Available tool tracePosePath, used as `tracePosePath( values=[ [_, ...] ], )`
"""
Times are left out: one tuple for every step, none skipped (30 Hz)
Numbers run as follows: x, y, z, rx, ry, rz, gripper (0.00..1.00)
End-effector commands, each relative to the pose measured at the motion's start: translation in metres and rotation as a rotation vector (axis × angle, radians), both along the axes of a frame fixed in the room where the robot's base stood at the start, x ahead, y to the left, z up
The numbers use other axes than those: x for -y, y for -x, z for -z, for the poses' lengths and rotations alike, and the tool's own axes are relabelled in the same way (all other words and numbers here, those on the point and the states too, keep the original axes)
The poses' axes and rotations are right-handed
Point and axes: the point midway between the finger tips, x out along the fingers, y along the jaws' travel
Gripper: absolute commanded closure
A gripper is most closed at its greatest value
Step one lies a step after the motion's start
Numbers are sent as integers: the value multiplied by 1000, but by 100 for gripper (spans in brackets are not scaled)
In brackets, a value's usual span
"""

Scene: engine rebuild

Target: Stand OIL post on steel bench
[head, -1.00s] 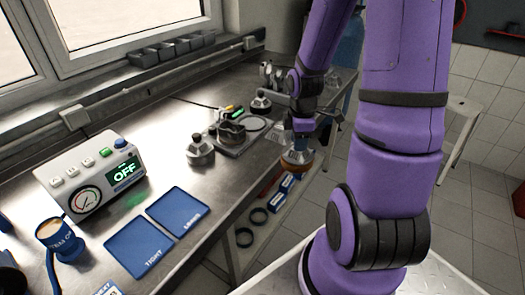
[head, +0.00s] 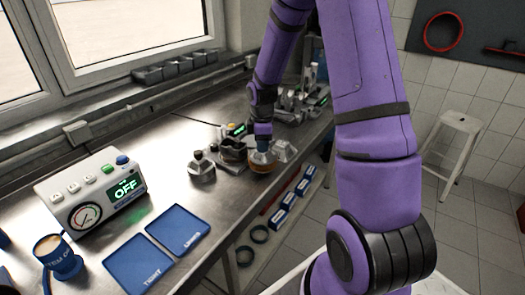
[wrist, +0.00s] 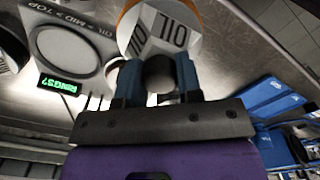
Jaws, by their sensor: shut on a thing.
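The OIL post (wrist: 172,30) is a pale, faceted metal piece with "OIL" on its faces, a dark round knob and an orange base rim. My gripper (wrist: 158,78) is shut on the knob, its two blue fingers on either side. In the head view my gripper (head: 263,144) points down and the post (head: 262,162) looks upright near the front edge of the steel bench (head: 110,140). I cannot tell whether its base touches the bench.
A faceted metal post (head: 285,152) stands close right of the held one; another (head: 201,168) stands left. A ring gauge with a green display (wrist: 62,85) is beside it. Blue trays (head: 178,229) and a gauge box (head: 95,192) sit nearer. Blue boxes (head: 292,198) lie on a lower shelf.

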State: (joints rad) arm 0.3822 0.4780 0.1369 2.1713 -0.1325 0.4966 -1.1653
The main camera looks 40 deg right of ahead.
Motion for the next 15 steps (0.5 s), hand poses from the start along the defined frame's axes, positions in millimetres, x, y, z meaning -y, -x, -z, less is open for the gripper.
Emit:
tracePosePath(
  values=[
    [0,2,9,-6,-1,0,100],
    [0,2,14,-7,-2,0,100],
    [-1,2,20,-6,-1,0,100],
    [-1,2,23,-6,-1,-1,100],
    [-1,2,26,-5,-1,-1,100],
    [0,2,28,-4,-1,0,100],
    [0,2,29,-3,-1,0,100],
    [0,2,29,-3,-1,0,100],
    [0,2,29,-2,0,0,100],
    [0,2,29,-2,0,0,100],
    [0,2,28,-2,0,0,100],
    [0,2,28,-2,0,0,100],
    [0,2,29,-2,0,0,100],
    [0,2,29,-2,0,0,100],
    [0,2,30,-3,-1,0,100]
  ],
)
